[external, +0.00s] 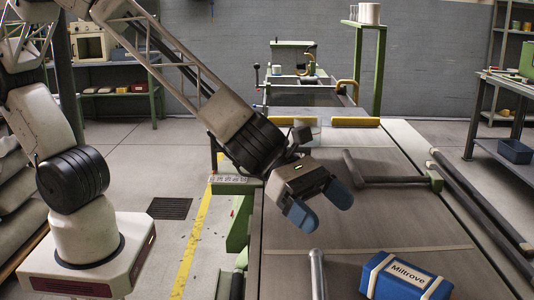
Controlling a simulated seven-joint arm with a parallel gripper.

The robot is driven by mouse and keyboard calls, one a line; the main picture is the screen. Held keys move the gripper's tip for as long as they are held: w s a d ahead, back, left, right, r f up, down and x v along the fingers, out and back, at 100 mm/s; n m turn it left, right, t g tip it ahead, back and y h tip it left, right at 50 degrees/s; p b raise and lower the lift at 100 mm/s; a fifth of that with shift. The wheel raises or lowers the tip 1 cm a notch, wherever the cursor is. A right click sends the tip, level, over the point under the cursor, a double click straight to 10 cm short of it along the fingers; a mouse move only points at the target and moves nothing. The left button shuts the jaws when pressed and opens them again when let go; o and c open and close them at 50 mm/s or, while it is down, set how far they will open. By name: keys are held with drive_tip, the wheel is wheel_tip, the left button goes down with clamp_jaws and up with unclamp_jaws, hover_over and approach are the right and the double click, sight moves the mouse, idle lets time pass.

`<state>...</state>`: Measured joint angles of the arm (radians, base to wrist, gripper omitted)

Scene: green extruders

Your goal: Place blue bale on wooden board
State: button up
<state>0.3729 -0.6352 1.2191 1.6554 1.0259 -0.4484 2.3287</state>
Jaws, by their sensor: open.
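The blue bale (405,278) is a blue block with a white label reading "Miltrove". It lies at the front right of the grey table surface (330,240), its lower edge near the bottom of the picture. My gripper (321,208) has two blue fingertips, is open and empty, and hangs above the table, up and to the left of the bale, apart from it.
A grey bar with a handle (385,181) lies across the table behind the bale. A metal post (317,270) rises at the front, left of the bale. Long dark rails (480,200) run along the right edge. Yellow blocks (355,122) sit at the far end.

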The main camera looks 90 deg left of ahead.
drive_tip(key=shift+a, duration=0.1)
drive_tip(key=shift+a+r+n, duration=0.2)
drive_tip(key=shift+r+n, duration=0.05)
drive_tip(key=shift+n, duration=0.05)
drive_tip(key=s+a+r+n+y, duration=0.3)
drive_tip(key=a+n, duration=0.4)
drive_tip(key=n, duration=0.1)
drive_tip(key=s+a+r+n+y, duration=0.2)
drive_tip(key=a+r+n+y, duration=0.15)
drive_tip(key=a+n, duration=0.4)
drive_tip(key=s+a+r+n+y, duration=0.3)
drive_tip(key=a+r+n, duration=0.1)
drive_tip(key=a+n, duration=0.4)
drive_tip(key=s+a+n+g, duration=0.3)
drive_tip(key=s+a+n, duration=0.1)
drive_tip(key=s+n, duration=0.6)
drive_tip(key=s+a+n+g, duration=0.4)
drive_tip(key=s+n, duration=0.6)
drive_tip(key=s, duration=0.5)
drive_tip(key=shift+f+n, duration=0.3)
drive_tip(key=shift+n, duration=0.05)
